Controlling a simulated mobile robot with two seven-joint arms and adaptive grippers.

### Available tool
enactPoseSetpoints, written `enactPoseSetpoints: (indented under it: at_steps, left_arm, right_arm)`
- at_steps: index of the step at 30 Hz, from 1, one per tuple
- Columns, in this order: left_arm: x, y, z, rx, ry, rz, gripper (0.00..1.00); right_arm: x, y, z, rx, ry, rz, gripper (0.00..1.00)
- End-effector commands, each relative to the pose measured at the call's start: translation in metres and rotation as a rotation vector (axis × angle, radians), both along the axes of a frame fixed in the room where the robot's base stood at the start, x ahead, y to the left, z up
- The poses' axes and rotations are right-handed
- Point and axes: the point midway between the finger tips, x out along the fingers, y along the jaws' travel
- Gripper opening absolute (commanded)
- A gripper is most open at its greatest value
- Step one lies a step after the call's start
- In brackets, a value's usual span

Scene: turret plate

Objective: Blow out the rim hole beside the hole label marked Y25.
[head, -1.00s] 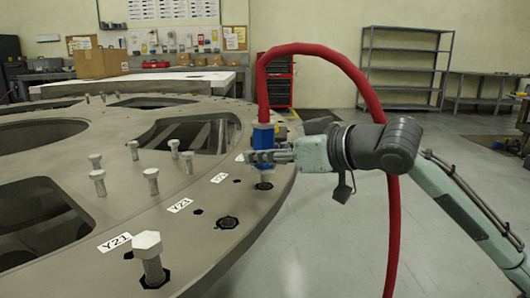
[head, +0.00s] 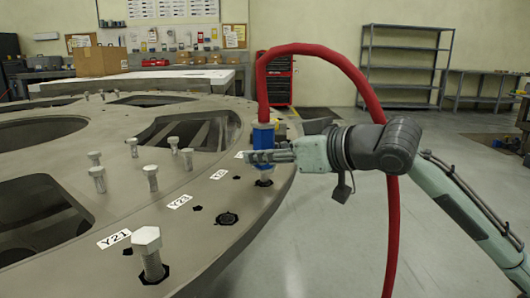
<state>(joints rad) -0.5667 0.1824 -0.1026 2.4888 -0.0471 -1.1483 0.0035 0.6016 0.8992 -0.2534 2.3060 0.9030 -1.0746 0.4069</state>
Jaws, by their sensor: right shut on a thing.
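My right gripper (head: 262,157) comes in from the right and is shut on a blue blow-out nozzle (head: 262,137) with a red hose (head: 325,52). The nozzle stands upright over the plate's right rim. Its lower tip is just above or at a rim hole (head: 264,183); I cannot tell if it touches. The turret plate (head: 120,195) carries a row of labels: Y21 (head: 114,239), Y23 (head: 180,201) and a third (head: 219,174) too small to read surely. A fourth label (head: 240,155) is partly hidden by the gripper. My left gripper is not in view.
A large bolt (head: 149,252) stands in the rim near Y21, and a dark rim hole (head: 227,219) lies near Y23. Several smaller bolts (head: 150,178) stand further in. The plate has large openings (head: 185,135). The floor (head: 330,235) right of the plate is clear apart from the hanging hose.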

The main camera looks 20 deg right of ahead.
Motion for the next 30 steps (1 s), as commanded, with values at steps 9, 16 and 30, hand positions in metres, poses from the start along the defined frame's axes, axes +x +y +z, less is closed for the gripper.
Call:
enactPoseSetpoints:
  at_steps: [9,16,30]
  left_arm:
    - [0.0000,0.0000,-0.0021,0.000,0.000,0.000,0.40]
    - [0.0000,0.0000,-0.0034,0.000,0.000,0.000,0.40]
    - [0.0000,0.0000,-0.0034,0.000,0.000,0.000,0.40]
  right_arm:
    - [-0.0001,-0.0001,-0.0034,0.000,-0.002,0.000,0.00]
    - [-0.0001,0.0001,-0.0066,0.000,-0.001,0.000,0.00]
    - [-0.0002,0.0002,-0.0089,-0.001,0.005,0.001,0.00]
